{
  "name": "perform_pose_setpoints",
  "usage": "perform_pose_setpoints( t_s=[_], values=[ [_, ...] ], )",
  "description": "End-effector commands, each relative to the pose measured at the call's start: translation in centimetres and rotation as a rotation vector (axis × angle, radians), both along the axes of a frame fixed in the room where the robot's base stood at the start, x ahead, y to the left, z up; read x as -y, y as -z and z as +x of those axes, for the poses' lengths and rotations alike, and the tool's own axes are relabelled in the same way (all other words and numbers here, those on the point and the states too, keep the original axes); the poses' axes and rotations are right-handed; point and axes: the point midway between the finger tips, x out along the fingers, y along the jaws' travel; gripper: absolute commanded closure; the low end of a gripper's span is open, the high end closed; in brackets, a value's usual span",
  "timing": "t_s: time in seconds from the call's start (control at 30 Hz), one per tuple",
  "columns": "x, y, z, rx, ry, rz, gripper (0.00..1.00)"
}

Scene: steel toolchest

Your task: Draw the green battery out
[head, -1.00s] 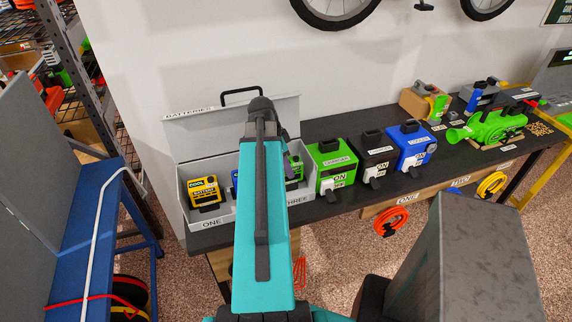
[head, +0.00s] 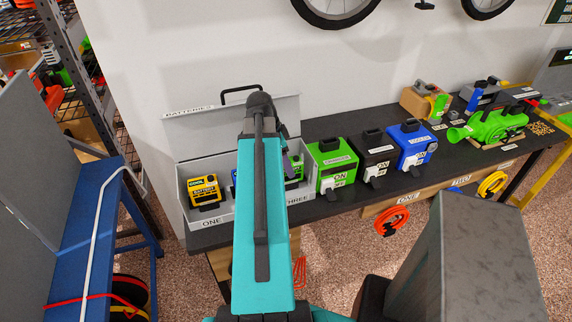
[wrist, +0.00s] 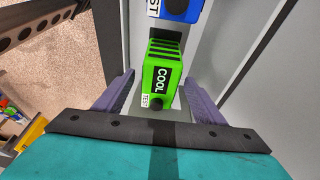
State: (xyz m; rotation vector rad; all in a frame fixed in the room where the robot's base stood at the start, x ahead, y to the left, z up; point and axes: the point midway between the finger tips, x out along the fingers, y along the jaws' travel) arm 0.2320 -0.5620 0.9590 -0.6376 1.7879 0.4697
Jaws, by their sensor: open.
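The green battery (wrist: 162,75), with a black COOL label and a small TEST tag, stands in the grey battery box (wrist: 228,68). In the head view the green battery (head: 296,167) shows only in part behind my arm, at the box's right end. My gripper (wrist: 160,90) is open, with a purple-padded finger on either side of the battery. A gap shows between the battery and each pad. In the head view my arm hides most of the gripper.
A blue battery (wrist: 182,8) stands beside the green one. A yellow battery (head: 203,191) sits at the box's left end. The raised lid (head: 205,125) stands behind. A green charger (head: 333,165), a black one (head: 372,156) and a blue one (head: 411,146) line the bench to the right.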

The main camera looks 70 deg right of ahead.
Motion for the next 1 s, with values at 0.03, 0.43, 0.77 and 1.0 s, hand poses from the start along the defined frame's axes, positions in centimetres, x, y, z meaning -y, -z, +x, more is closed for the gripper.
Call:
perform_pose_setpoints(
  t_s=[0.03,0.43,0.77,1.0],
  values=[
    [0.0,-0.4,0.1,0.000,-0.001,-0.002,0.36],
    [-0.8,-4.0,1.1,0.000,-0.002,-0.002,0.36],
    [-1.3,-7.2,1.8,0.000,-0.001,-0.002,0.36],
    [-1.8,-9.5,2.4,0.000,-0.002,-0.002,0.36]
  ],
)
